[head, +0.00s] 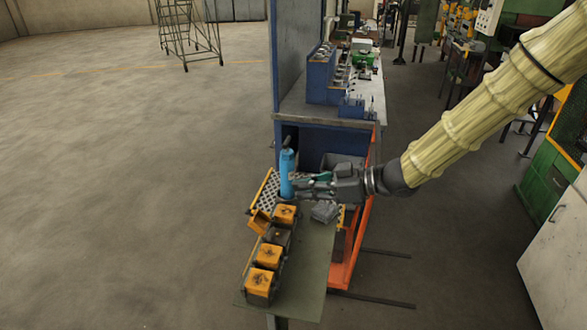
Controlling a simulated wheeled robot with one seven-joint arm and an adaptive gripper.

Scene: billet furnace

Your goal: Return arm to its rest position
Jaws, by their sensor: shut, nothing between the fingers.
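My arm, in a pale yellow ribbed sleeve, reaches in from the upper right of the head view. My gripper (305,183) is at its end, pointing left over the far end of a narrow table. It looks shut and holds nothing. Its fingertips are close to a blue upright cylinder (287,172); I cannot tell whether they touch it.
The narrow table (312,262) carries several orange-topped dark blocks (267,256) and a grey lump (325,211). Behind is a blue workbench (300,112) with an orange frame (366,225). Green machinery and a white cabinet (555,265) stand right. The left floor is open.

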